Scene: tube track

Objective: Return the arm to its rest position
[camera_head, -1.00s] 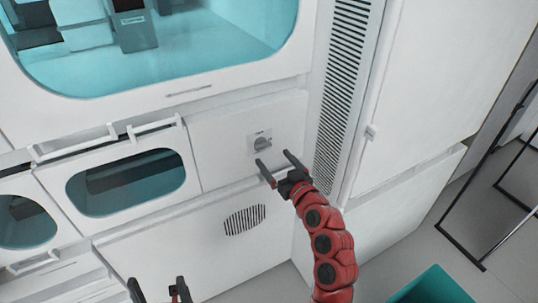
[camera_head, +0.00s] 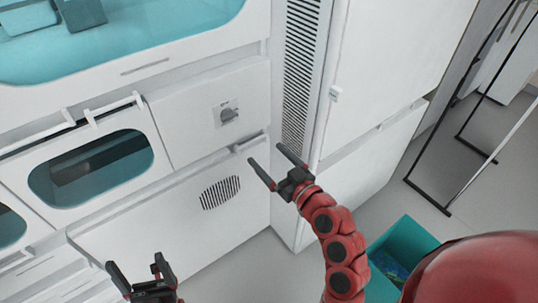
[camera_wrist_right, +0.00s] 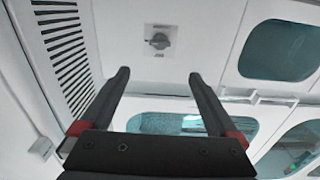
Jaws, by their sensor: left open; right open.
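My right gripper (camera_head: 278,168) is open and empty, in front of the white cabinet (camera_head: 180,160), below and right of a rotary knob (camera_head: 229,115). Its red arm comes up from the lower right. In the right wrist view the two dark fingers (camera_wrist_right: 155,85) stand apart with nothing between them, and the knob (camera_wrist_right: 159,41) shows beyond them. My left gripper (camera_head: 138,272) is open and empty at the bottom edge, low in front of the cabinet; its arm is out of view.
A windowed drawer (camera_head: 60,205) with a handle sits left of the knob. A vent grille (camera_head: 300,70) and tall white doors (camera_head: 390,70) stand to the right. A teal bin (camera_head: 410,237) and a black metal frame (camera_head: 430,198) are on the floor at right.

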